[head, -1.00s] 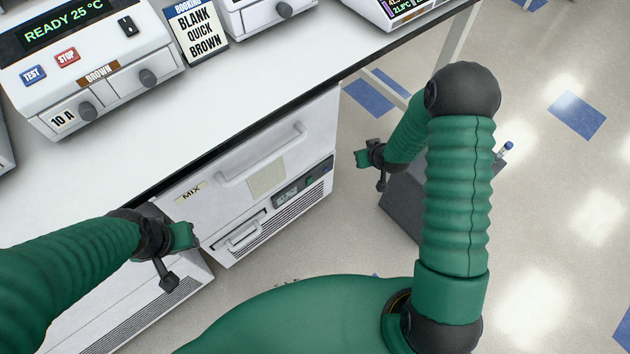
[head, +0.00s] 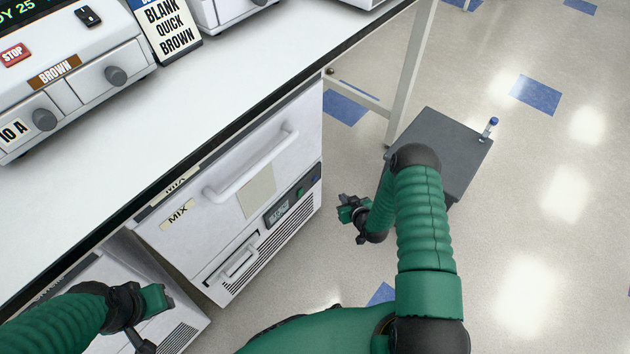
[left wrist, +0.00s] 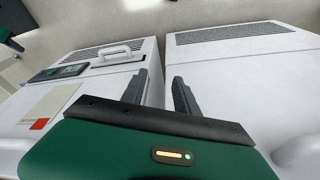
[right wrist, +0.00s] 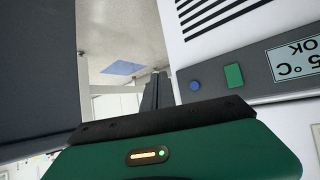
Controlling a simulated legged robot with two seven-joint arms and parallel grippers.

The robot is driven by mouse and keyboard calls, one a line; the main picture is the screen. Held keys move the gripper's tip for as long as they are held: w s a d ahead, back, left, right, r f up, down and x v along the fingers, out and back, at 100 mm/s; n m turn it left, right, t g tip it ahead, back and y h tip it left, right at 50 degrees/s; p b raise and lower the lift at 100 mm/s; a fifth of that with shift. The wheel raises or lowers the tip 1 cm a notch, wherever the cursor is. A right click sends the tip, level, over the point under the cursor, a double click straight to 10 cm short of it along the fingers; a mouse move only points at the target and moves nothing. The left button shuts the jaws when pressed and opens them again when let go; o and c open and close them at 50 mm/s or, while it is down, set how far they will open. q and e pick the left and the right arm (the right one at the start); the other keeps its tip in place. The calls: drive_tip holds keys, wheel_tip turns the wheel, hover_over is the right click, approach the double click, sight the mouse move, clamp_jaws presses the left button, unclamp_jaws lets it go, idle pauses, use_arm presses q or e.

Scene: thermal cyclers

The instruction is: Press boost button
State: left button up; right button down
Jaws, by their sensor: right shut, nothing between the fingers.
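The white under-bench unit marked MIX (head: 235,190) has a dark control panel low on its front. The panel carries a green square button (head: 299,192) and a blue round button (head: 315,177). In the right wrist view the green button (right wrist: 234,76) and blue button (right wrist: 195,86) show beside the display (right wrist: 298,62). No boost label is legible. My right gripper (head: 346,207) is shut and empty, to the right of the panel and apart from it; it also shows in the right wrist view (right wrist: 156,92). My left gripper (head: 160,302) is open and empty by the neighbouring white unit (left wrist: 245,75).
A dark grey box (head: 440,150) with a blue-capped item (head: 491,125) stands at right, near the bench leg (head: 412,70). Floor at right is clear.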

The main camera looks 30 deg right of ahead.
sight(315, 179)
drive_tip(key=w+a+b, duration=0.3)
drive_tip(key=w, duration=0.5)
drive_tip(key=shift+a, duration=0.3)
drive_tip(key=shift+w, duration=0.15)
idle(1.6)
drive_tip(key=shift+w+a+r, duration=0.15)
drive_tip(key=shift+w+a, duration=0.05)
drive_tip(key=shift+w, duration=0.1)
drive_tip(key=shift+w+a, duration=0.15)
drive_tip(key=shift+w, duration=0.25)
idle(0.7)
drive_tip(key=shift+s, duration=0.1)
drive_tip(key=shift+s+d, duration=0.3)
drive_tip(key=shift+s, duration=0.35)
